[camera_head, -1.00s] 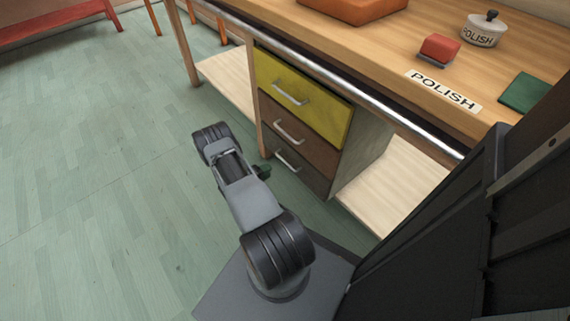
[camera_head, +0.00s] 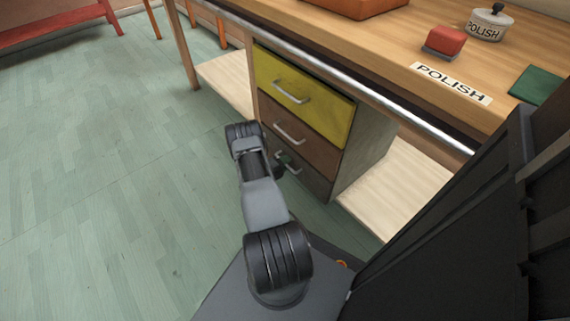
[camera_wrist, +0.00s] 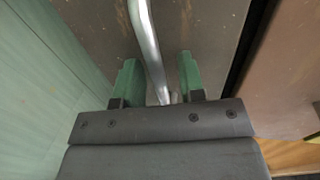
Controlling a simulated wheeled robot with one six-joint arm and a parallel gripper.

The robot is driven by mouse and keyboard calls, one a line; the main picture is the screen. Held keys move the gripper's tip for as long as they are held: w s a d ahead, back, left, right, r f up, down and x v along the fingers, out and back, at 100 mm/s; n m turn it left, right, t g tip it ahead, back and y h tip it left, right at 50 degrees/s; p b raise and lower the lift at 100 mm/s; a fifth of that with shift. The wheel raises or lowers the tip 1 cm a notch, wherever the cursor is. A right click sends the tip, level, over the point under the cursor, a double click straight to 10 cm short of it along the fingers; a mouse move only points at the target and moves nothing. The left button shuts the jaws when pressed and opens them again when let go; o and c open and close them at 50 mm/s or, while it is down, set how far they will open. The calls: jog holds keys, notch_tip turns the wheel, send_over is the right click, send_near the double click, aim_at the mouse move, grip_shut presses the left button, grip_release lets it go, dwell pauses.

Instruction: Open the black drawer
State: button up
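The black drawer (camera_head: 312,180) is the lowest, darkest drawer of a three-drawer unit under the workbench; its front looks flush with the unit. In the wrist view its dark brown-black front (camera_wrist: 215,25) fills the middle, and its silver bar handle (camera_wrist: 150,45) runs between my gripper's two green fingers. My gripper (camera_wrist: 157,68) is open around the handle, with a visible gap on the right finger's side. In the head view my gripper (camera_head: 284,158) is at the bottom drawer's handle, partly hidden by my arm.
Above are a brown drawer (camera_head: 285,122) and a yellow drawer (camera_head: 305,95), both shut. Low pale shelves (camera_head: 390,190) flank the unit. The green floor (camera_head: 110,190) at left is clear.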

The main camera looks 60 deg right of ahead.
grip_shut()
dwell(0.3)
